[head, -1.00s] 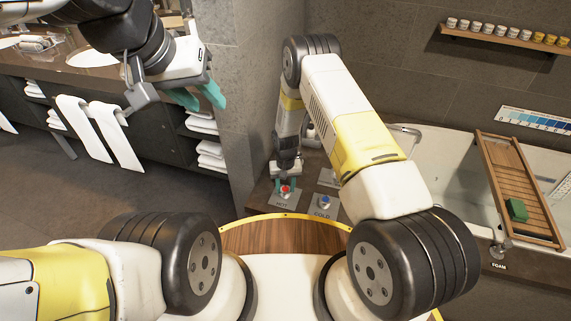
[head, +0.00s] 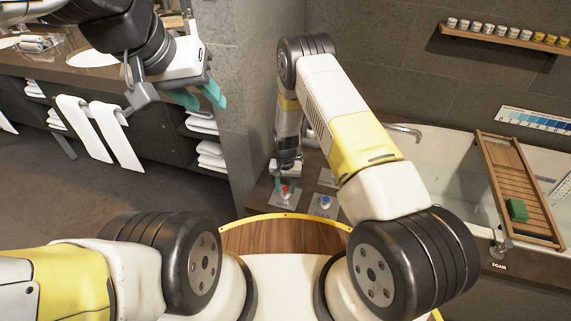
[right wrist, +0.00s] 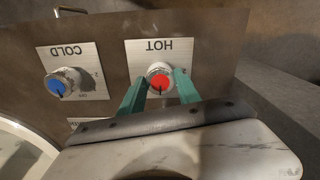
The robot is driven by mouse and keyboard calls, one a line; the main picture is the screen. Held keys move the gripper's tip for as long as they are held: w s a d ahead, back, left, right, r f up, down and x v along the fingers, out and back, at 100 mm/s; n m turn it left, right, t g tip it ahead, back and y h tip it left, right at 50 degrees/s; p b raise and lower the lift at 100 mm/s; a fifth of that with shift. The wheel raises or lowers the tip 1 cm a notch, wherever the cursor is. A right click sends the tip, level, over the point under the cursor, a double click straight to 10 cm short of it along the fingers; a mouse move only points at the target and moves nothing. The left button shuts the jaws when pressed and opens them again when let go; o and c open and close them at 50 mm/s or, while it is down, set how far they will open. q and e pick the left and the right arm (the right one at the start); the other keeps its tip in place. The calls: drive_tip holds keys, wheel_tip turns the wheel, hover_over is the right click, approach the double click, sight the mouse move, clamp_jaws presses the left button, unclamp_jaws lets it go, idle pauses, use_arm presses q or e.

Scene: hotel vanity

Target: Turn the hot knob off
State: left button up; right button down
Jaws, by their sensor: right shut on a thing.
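The hot knob (head: 284,190) has a red cap and sits on a metal plate marked HOT on the ledge. In the right wrist view the red knob (right wrist: 160,80) is between the two teal fingers of my right gripper (right wrist: 160,88), which is shut on it. In the head view my right gripper (head: 285,182) reaches down onto the knob and partly covers it. My left gripper (head: 198,97) is held up at the upper left, away from the knobs, with its teal fingers apart and nothing between them.
The blue cold knob (head: 325,202) stands right of the hot one on its own plate; it also shows in the right wrist view (right wrist: 59,85). A bathtub with a wooden tray (head: 520,190) is at the right. A grey wall (head: 240,100) rises close behind the ledge's left side.

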sight(285, 189)
drive_tip(key=c, duration=0.9)
unclamp_jaws()
drive_tip(key=shift+o, duration=0.2)
drive_tip(key=shift+r, duration=3.95)
